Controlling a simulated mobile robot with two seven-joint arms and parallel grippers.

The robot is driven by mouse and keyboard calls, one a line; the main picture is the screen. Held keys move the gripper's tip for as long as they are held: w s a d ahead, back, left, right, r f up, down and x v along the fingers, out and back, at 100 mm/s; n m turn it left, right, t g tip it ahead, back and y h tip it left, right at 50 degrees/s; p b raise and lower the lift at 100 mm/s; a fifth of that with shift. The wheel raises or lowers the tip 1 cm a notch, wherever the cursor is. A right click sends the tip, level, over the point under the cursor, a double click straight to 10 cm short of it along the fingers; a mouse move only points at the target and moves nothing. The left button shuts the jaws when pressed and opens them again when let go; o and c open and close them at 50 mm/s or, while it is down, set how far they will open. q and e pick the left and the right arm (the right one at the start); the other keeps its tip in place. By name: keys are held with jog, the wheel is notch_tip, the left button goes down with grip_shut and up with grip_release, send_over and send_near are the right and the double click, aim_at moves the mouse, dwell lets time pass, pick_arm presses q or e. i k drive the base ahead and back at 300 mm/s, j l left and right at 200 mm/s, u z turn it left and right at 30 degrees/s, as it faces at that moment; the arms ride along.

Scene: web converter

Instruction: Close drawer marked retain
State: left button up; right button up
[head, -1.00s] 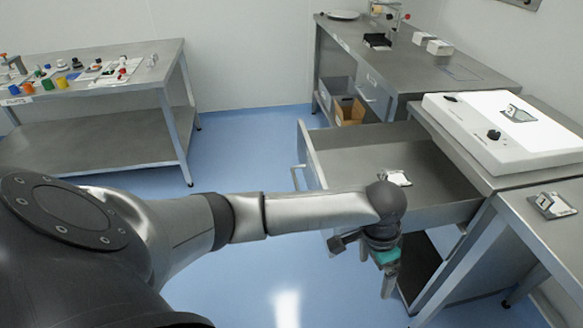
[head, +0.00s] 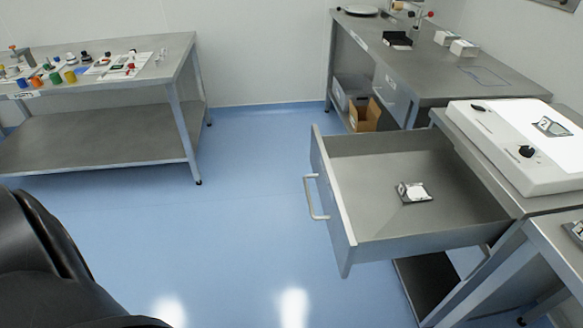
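A grey metal drawer (head: 347,203) stands pulled out from the bench at the right of the head view. Its front panel faces left and carries a silver bar handle (head: 312,198). A small dark plate with a white piece and a label (head: 414,193) lies on the drawer floor. I see no readable "retain" marking on the drawer. Neither of my grippers is in the view; only a dark part of my own arm shows at the lower left, well apart from the drawer.
A white box with a knob (head: 527,150) sits on the bench above the drawer. A table with small coloured parts (head: 100,135) stands at the left. A back bench (head: 440,70) has a cardboard box (head: 365,114) below. Blue floor (head: 240,220) lies clear left of the drawer.

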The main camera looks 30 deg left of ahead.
aim_at(356, 176)
jog(key=i+j+u, duration=0.25)
jog(key=i+u, duration=0.65)
jog(key=k+j, duration=0.05)
